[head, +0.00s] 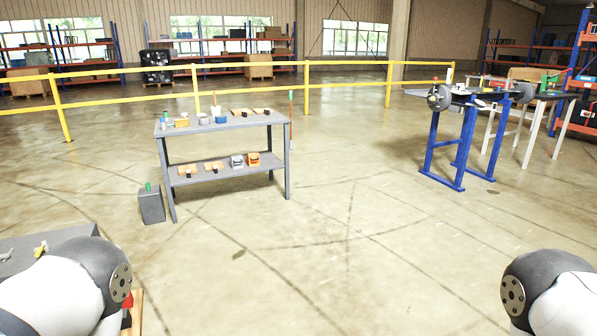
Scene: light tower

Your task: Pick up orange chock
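A grey two-level workbench (232,128) stands left of centre, some way off. An orange object (253,159) sits at the right of its lower shelf, next to a grey one (237,161). Another orange-yellow piece (182,122) lies on the bench top at the left. Both are small at this distance, and I cannot tell for sure which is the chock. Only upper parts of my two arms show, at the lower left and lower right corners. Neither gripper is in view.
A grey box (151,205) stands on the floor left of the bench. A blue-legged stand (459,145) is at the right. A yellow railing (345,63) runs behind. A grey surface (38,247) is close at lower left. The middle floor is clear.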

